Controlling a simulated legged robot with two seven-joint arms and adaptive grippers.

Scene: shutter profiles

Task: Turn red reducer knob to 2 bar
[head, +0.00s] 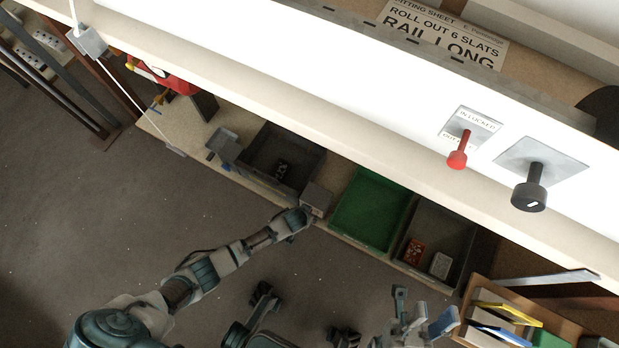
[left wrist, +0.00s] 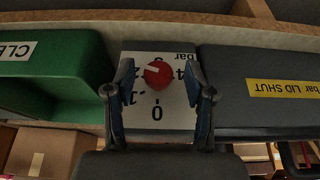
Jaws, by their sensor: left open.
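The red reducer knob (left wrist: 158,74) sits on a white dial plate (left wrist: 140,108) in the left wrist view. A 0 shows below the knob; upside-down "bar" lettering and partly hidden figures show around it. The knob's white mark points to the left in that view. My left gripper (left wrist: 160,90) is open, with one finger on each side of the knob; I cannot tell whether either touches it. In the head view my left gripper (head: 297,217) is at a small grey box (head: 317,197); the knob is hidden there. My right gripper (head: 422,309) is open and empty at the bottom.
A green bin (head: 345,218) and dark bins stand along the shelf. A grey housing (left wrist: 260,110) with a yellow "LID SHUT" label is beside the dial. A red lever (head: 457,159) and a black knob (head: 529,194) stick out above.

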